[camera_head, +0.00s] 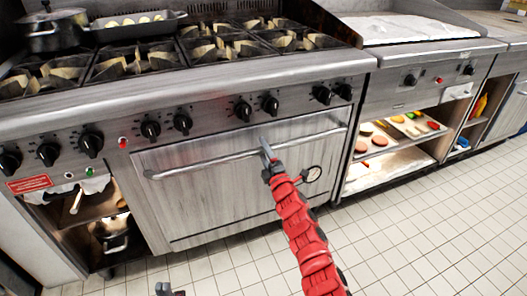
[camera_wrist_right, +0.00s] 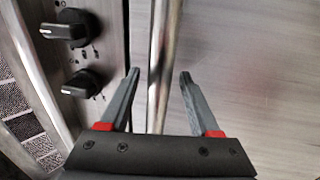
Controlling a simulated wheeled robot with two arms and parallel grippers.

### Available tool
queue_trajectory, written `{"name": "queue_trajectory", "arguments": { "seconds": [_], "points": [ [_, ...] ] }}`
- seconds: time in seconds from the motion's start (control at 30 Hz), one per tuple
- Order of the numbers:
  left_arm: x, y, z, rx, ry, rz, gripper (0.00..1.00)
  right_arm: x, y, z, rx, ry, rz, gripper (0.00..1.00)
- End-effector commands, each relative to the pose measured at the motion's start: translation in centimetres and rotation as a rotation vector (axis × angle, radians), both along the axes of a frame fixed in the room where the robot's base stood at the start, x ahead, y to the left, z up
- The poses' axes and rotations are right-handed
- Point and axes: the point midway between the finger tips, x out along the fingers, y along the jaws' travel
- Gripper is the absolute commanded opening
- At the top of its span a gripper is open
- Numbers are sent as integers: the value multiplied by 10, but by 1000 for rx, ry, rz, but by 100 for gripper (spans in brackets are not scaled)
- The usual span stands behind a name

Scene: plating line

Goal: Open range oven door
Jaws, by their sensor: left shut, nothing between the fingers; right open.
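The range oven door (camera_head: 215,195) is a brushed steel panel and stands closed below the knob row. Its long bar handle (camera_head: 205,161) runs across the top of the door. My right gripper (camera_head: 266,150) is at the handle, right of its middle. In the right wrist view the open fingers (camera_wrist_right: 159,76) stand on either side of the handle bar (camera_wrist_right: 158,50), with gaps visible. The door face (camera_wrist_right: 250,60) fills the right of that view. Only the tips of my left gripper (camera_head: 168,291) show at the bottom edge of the head view, shut and empty, away from the door.
Black knobs (camera_head: 183,122) line the panel just above the handle. An open shelf with food trays (camera_head: 392,142) is to the right. The tiled floor (camera_head: 410,235) in front is clear apart from my arms.

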Motion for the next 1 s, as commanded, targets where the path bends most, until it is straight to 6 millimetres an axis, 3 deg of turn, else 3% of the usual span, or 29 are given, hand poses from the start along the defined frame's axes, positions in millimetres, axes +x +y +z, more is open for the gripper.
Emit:
{"name": "queue_trajectory", "arguments": {
  "seconds": [0.27, 0.6, 1.0],
  "points": [
    [0, 0, 0, 0, 0, 0, 0, 0, 0, 0, 0, -1, 1, 61],
    [0, 0, 0, 0, 0, 0, 0, 0, 0, 0, 0, -1, 1, 0],
    [0, 0, 0, 0, 0, 0, 0, 0, 0, 0, 0, 0, 1, 0]
  ]
}}
